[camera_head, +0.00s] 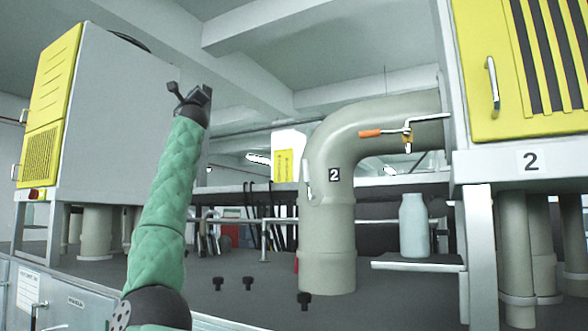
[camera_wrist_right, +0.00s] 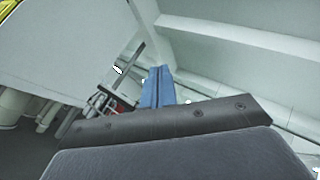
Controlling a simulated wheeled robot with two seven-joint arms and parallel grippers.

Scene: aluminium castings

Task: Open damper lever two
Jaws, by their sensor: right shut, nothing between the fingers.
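The damper lever (camera_head: 385,131) with an orange grip sits on the thick beige pipe (camera_head: 328,235) marked 2, in the right half of the head view. Its grip points left, roughly along the horizontal part of the pipe, and its metal rod runs right to a brass-coloured pivot. My right gripper (camera_head: 197,95) is raised on the green-sleeved arm, left of the lever and well apart from it. In the right wrist view the blue fingers (camera_wrist_right: 158,88) are together and empty, against the ceiling. The lever does not show there. My left gripper is not in view.
A yellow-fronted cabinet marked 2 (camera_head: 520,70) stands at the right, another yellow and grey cabinet (camera_head: 115,110) at the left. A pale bottle (camera_head: 414,225) stands on a small shelf (camera_head: 425,264) below the lever. Several black knobs (camera_head: 247,284) stand on the dark surface.

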